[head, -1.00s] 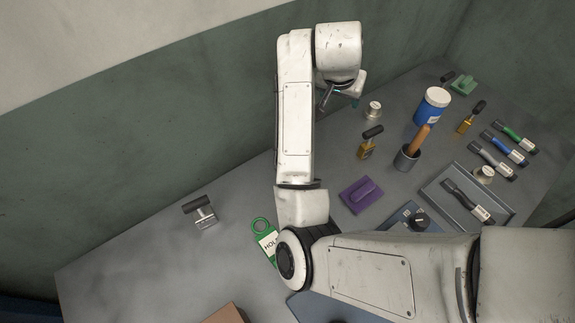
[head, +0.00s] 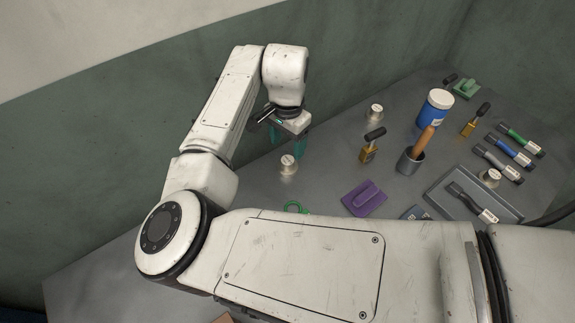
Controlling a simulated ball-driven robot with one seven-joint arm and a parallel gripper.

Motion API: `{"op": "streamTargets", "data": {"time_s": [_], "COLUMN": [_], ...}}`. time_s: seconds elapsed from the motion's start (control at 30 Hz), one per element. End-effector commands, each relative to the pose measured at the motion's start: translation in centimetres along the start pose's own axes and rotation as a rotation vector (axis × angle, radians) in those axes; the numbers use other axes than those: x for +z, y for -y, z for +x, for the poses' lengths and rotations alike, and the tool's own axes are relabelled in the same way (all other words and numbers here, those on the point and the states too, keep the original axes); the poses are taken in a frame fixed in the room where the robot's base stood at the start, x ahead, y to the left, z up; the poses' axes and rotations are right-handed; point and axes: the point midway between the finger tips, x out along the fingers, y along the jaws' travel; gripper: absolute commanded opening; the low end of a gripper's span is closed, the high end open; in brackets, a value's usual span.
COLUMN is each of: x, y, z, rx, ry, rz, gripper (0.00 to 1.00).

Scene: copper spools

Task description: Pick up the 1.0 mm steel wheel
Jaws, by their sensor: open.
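Three small silver, wheel-like pieces with pale tops stand in the head view, and I cannot read a 1.0 mm marking on any. One silver wheel (head: 288,166) stands on the grey table just below my gripper. A second silver wheel (head: 374,113) stands farther back, to the right. A third silver wheel (head: 490,178) is at the far edge of the grey tray (head: 435,195). My gripper (head: 287,146) is open and empty, its teal fingers pointing down above the nearest wheel. Whether the fingers reach around it I cannot tell.
A purple block (head: 364,198) lies nearer. My arm hides much of the front table.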

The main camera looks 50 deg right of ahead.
Motion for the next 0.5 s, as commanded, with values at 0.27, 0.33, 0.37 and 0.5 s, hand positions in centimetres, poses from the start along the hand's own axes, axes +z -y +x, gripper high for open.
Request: {"op": "streamTargets", "data": {"time_s": [0.27,0.33,0.37,0.5], "x": [0.1,0.1,0.1,0.1], "y": [-0.1,-0.3,-0.3,-0.3], "z": [2.3,3.3,3.8,5.5], "rx": [0.0,0.0,0.0,-0.001], "ry": [0.001,0.001,0.001,-0.001], "rz": [0.0,0.0,0.0,0.0], "gripper": [0.67,0.67,0.67,0.67]}}
